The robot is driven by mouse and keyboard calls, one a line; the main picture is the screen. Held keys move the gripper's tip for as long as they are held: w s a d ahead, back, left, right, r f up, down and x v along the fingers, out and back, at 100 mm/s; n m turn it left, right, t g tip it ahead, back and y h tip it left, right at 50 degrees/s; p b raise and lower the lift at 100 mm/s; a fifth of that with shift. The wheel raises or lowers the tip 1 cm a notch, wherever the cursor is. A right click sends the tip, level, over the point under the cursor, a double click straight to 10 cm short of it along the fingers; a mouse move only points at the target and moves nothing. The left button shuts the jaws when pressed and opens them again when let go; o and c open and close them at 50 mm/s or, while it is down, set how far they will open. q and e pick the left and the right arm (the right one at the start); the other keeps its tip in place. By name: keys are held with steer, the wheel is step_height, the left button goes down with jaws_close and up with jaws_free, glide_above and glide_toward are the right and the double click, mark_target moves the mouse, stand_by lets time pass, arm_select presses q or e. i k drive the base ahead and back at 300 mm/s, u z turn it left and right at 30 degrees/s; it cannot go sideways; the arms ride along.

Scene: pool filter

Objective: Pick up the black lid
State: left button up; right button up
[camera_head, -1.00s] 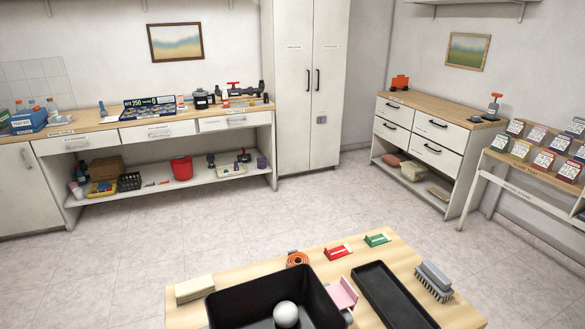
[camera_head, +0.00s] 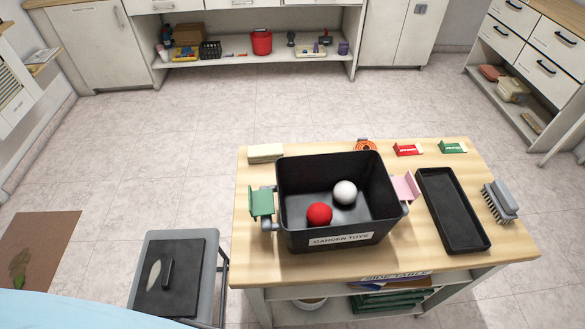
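A black square lid-like panel (camera_head: 190,292) with a raised black handle (camera_head: 168,274) lies flat on top of a grey stool or bin (camera_head: 211,250) at the lower left. A pale oval mark shows on it, left of the handle. The grey support stands on the floor, left of the wooden table. Neither of my grippers is in view.
The wooden table (camera_head: 262,268) bears a black "GARDEN TOYS" bin (camera_head: 290,238) with a red ball (camera_head: 319,214) and a white ball (camera_head: 345,192), a long black tray (camera_head: 440,181) and a brush (camera_head: 500,202). A brown mat (camera_head: 50,240) lies at left. Floor (camera_head: 130,170) is open behind.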

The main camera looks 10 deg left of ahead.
mark_target(169, 283)
steer(key=u, duration=1.95)
